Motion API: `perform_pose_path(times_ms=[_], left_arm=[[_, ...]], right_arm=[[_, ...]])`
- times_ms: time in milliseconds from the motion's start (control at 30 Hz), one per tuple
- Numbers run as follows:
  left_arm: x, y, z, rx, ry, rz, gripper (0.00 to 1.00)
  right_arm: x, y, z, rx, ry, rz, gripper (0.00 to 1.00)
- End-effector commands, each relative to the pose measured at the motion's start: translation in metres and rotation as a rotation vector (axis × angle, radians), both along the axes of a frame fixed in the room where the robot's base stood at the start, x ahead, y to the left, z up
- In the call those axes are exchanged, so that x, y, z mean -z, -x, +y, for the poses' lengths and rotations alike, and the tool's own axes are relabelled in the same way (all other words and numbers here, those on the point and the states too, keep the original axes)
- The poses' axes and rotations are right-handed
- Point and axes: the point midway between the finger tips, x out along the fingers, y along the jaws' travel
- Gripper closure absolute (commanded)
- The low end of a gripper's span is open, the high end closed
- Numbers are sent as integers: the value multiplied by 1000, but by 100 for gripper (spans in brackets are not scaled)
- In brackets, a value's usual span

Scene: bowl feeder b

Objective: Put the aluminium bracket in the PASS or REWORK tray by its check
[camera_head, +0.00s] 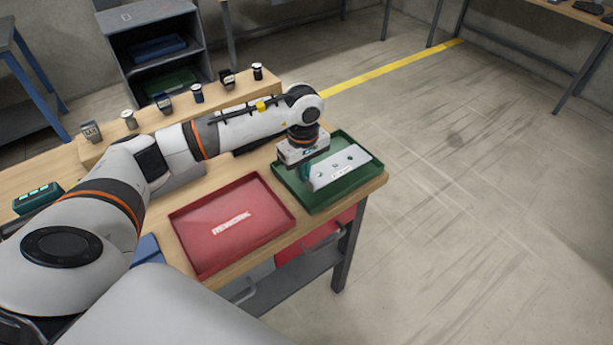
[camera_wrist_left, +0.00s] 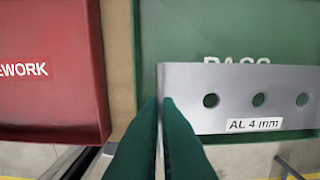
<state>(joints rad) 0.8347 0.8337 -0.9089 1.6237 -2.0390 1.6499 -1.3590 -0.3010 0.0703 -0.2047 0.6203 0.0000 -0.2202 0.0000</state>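The aluminium bracket (camera_head: 341,166) is a pale metal plate with several holes. In the left wrist view the bracket (camera_wrist_left: 235,88) carries an "AL 4 mm" label. My left gripper (camera_head: 304,168) is over the left part of the green PASS tray (camera_head: 361,144). Its green fingers (camera_wrist_left: 160,103) are closed on the bracket's left edge. The bracket is within the tray's outline and partly covers the PASS lettering; I cannot tell whether it touches the tray floor. The red REWORK tray (camera_head: 247,194) is empty, left of the PASS tray. My right gripper is out of view.
The trays stand on a wooden bench (camera_head: 375,186) whose right end is just beyond the PASS tray. A raised wooden ledge (camera_head: 240,97) with several small items runs along the back. A teal device (camera_head: 38,199) sits at left. Open floor lies to the right.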

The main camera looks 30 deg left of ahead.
Motion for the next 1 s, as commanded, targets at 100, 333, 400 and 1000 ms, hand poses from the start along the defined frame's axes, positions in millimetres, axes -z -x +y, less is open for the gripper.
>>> perform_pose_path(times_ms=[100,333,400,1000], left_arm=[[15,1,0,-2,0,4,100],[33,0,0,1,0,-1,100],[33,0,0,0,0,-1,100],[37,0,0,0,0,1,75]], right_arm=[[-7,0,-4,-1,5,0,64],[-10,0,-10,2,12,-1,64],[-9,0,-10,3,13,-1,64],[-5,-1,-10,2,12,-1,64]])
